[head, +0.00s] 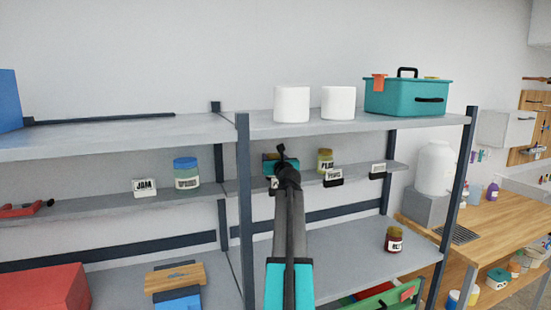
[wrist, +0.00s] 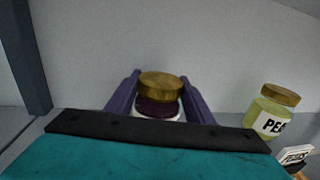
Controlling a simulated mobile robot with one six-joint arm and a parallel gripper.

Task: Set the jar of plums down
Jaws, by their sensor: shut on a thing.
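The jar of plums (wrist: 158,102) shows in the wrist view with a gold lid, dark purple contents and part of a pale label. My gripper (wrist: 158,98) is shut on it, with one purple finger on each side. The jar looks upright. Its base is hidden behind the teal gripper body, so I cannot tell whether it touches the shelf. In the head view my gripper (head: 284,165) is at the middle shelf (head: 350,176) of the right rack, and my arm hides the jar.
A yellow-green jar with a gold lid, labelled "PEA..." (wrist: 272,110), stands to the right; it also shows in the head view (head: 325,160). A label card (head: 333,177) is in front of it. Another card (head: 378,170) is farther right. A rack post (wrist: 28,58) is at left.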

